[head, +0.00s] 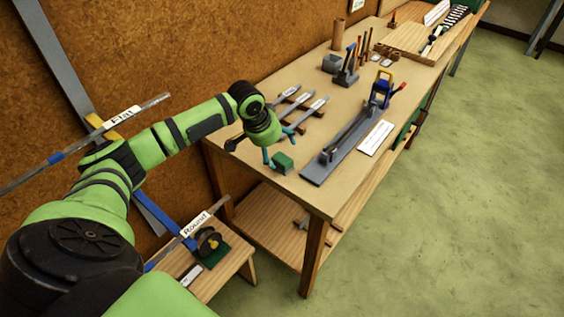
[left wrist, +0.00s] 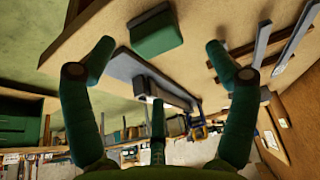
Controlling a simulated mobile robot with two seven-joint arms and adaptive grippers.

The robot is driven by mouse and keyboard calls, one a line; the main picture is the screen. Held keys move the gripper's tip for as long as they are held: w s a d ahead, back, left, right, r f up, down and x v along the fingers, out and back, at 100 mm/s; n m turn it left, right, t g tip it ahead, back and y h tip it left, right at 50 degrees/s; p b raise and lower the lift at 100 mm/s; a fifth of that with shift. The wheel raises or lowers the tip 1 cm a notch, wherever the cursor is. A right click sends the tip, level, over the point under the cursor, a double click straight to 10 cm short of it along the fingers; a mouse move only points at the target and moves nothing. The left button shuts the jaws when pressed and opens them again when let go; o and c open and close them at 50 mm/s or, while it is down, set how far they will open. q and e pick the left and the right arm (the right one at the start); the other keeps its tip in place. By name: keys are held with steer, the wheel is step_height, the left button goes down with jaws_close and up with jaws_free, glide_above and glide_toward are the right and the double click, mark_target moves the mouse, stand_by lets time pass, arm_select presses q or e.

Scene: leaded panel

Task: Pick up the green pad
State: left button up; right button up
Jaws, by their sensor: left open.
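The green pad (head: 284,163) is a small dark green block lying on the workbench top near its front left corner. My left gripper (head: 280,148) is open and empty, just above and beside the pad in the head view. In the left wrist view the pad (left wrist: 155,33) shows at the top, ahead of and between the spread teal fingers (left wrist: 157,60). No finger is seen closed on it. My right gripper shows in neither view.
A long grey metal fixture (head: 342,148) lies on the workbench (head: 312,188) to the right of the pad, with a white card (head: 376,138) beside it. Several grey tools (head: 304,112) lie on strips behind the gripper. A low wooden stool (head: 233,258) stands at the lower left.

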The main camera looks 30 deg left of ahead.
mark_target(281, 159)
arm_select(q)
steer(key=p+x, duration=0.1)
steer(key=x, duration=0.5)
steer(key=shift+s+d+f+p, duration=0.1)
steer(key=shift+f+p, duration=0.05)
steer(key=shift+p, duration=0.2)
steer(key=shift+s, duration=0.1)
steer(key=c, duration=1.3)
